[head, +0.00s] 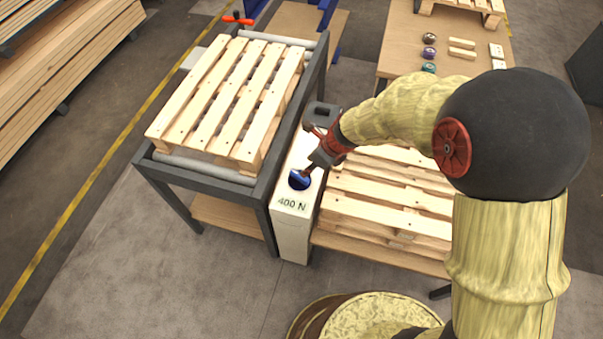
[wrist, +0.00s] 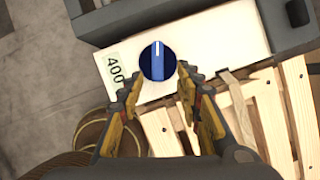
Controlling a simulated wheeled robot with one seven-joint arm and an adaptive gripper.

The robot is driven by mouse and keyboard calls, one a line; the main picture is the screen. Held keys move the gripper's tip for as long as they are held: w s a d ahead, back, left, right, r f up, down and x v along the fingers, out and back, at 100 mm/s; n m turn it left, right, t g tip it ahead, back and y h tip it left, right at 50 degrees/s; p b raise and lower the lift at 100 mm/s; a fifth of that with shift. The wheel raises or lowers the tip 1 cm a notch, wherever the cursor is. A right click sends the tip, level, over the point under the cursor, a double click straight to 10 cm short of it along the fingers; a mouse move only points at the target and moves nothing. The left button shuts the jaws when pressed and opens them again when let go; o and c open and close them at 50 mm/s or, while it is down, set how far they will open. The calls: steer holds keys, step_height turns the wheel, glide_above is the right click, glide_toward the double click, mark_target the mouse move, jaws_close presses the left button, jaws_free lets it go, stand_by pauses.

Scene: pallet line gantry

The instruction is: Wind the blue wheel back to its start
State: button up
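The blue wheel (head: 299,180) is a round dial on top of a white box (head: 292,222) marked "400 N". In the wrist view the wheel (wrist: 152,66) shows a raised blue grip bar with a white line pointing to the top of the picture. My gripper (head: 308,172) is beside and above the wheel, pointing down at it. In the wrist view my gripper (wrist: 158,82) has its two fingers apart, one on each side of the wheel's lower part. Nothing is between the fingers except the view of the wheel; whether they touch it I cannot tell.
A wooden pallet (head: 232,95) lies on a dark-framed roller stand left of the box. More stacked pallets (head: 385,200) are close on the right, under my arm. Open floor (head: 150,260) is at the front left.

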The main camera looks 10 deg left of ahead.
mark_target(300, 178)
steer(key=shift+a+f+m, duration=0.3)
steer(key=shift+a+f, duration=0.05)
steer(key=shift+f, duration=0.35)
steer(key=b+x, duration=0.4)
steer(key=x, duration=0.3)
steer(key=shift+s+f, duration=0.1)
steer(key=shift+c, duration=1.2)
jaws_close()
